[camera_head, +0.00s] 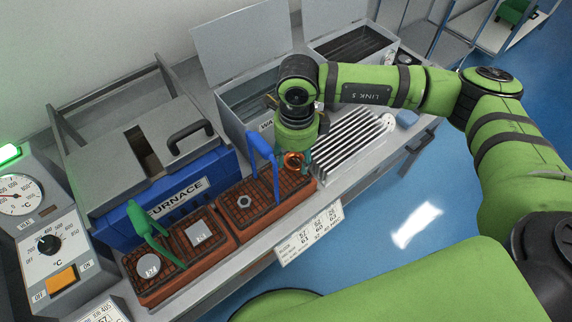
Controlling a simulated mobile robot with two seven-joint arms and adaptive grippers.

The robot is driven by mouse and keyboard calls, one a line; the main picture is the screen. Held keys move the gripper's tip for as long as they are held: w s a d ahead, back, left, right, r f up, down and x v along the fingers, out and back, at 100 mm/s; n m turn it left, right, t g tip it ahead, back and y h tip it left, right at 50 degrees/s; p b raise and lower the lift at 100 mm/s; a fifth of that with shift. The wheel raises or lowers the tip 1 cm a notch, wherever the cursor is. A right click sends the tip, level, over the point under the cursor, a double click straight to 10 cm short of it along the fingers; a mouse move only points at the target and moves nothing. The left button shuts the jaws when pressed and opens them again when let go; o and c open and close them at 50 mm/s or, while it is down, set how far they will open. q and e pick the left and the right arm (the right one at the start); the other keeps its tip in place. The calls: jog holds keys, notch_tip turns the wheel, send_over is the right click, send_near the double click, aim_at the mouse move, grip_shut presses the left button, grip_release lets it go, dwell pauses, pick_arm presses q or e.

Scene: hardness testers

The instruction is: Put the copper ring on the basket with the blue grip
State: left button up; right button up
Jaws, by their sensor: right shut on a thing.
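The copper ring (294,161) is held by my right gripper (296,158), which is shut on it. The gripper points down over the right end of the basket with the blue grip (310,186). The blue grip (264,150) stands up from that basket, just left of my gripper. A grey hex nut (244,201) lies in the left part of this basket. Whether the ring touches the basket, I cannot tell. My left gripper is not in view.
A basket with a green grip (145,220) stands to the left, holding a round disc (148,265) and a square block (198,232). Behind it is the blue furnace (125,225). A ribbed rack (345,150) is on the right, with open-lidded tanks (240,100) behind.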

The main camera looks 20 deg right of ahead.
aim_at(286, 176)
jog(key=shift+w+a+f, duration=0.2)
jog(key=shift+a+f, duration=0.3)
jog(key=shift+a, duration=0.35)
jog(key=shift+a+f, duration=0.1)
jog(key=shift+f, duration=0.15)
notch_tip(286, 176, down, 3)
jog(key=shift+f+p, duration=0.1)
jog(key=shift+p, duration=0.35)
jog(key=shift+f, duration=0.25)
jog(key=shift+f+b, duration=0.2)
jog(key=shift+b, duration=0.15)
jog(key=o, duration=1)
jog(key=shift+r, duration=0.1)
